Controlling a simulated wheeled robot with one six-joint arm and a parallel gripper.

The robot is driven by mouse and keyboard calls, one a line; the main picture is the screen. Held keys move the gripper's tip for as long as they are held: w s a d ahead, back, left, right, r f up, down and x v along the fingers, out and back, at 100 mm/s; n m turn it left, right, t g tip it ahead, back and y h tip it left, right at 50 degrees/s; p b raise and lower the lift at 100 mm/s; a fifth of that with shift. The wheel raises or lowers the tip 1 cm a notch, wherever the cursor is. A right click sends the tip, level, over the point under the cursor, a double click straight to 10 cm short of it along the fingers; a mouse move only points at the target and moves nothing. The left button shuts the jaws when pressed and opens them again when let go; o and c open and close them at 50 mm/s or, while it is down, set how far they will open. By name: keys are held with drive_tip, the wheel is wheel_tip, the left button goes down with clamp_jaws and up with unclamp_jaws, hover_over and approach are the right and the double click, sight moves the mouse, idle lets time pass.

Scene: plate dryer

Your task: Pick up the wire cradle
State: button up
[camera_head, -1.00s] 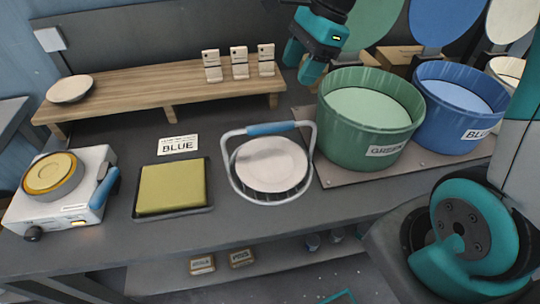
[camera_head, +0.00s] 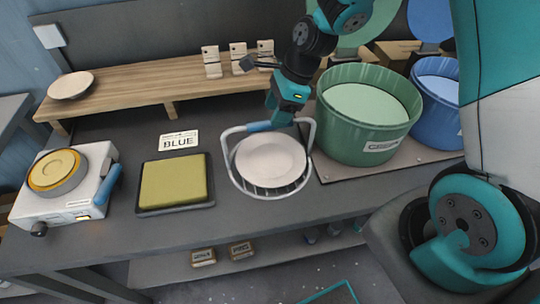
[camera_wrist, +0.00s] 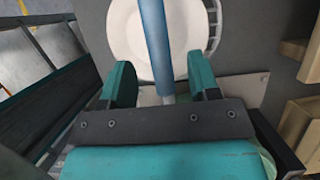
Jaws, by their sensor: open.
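The wire cradle (camera_head: 236,178) stands on the grey bench, a metal wire basket with a white plate (camera_head: 270,160) lying in it. Its arched handle has a blue grip (camera_head: 259,127). My gripper (camera_head: 283,118) is at the right end of the blue grip, pointing down. In the wrist view my gripper (camera_wrist: 161,85) is open, with one teal finger on each side of the blue grip (camera_wrist: 155,45). The fingers look apart from the grip, with gaps on both sides. The part of the handle under my gripper is hidden in the head view.
A green bin (camera_head: 366,125) stands close right of the cradle, with a blue bin (camera_head: 438,100) beyond. A wooden shelf (camera_head: 130,95) runs behind.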

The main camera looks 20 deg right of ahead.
drive_tip(key=p+x, duration=0.1)
drive_tip(key=x, duration=0.2)
drive_tip(key=shift+s+a+f, duration=0.1)
drive_tip(key=shift+a+f, duration=0.15)
drive_tip(key=shift+f, duration=0.05)
drive_tip(key=shift+a+f, duration=0.1)
drive_tip(key=shift+f, duration=0.2)
drive_tip(key=shift+f, duration=0.25)
drive_tip(key=c, duration=1)
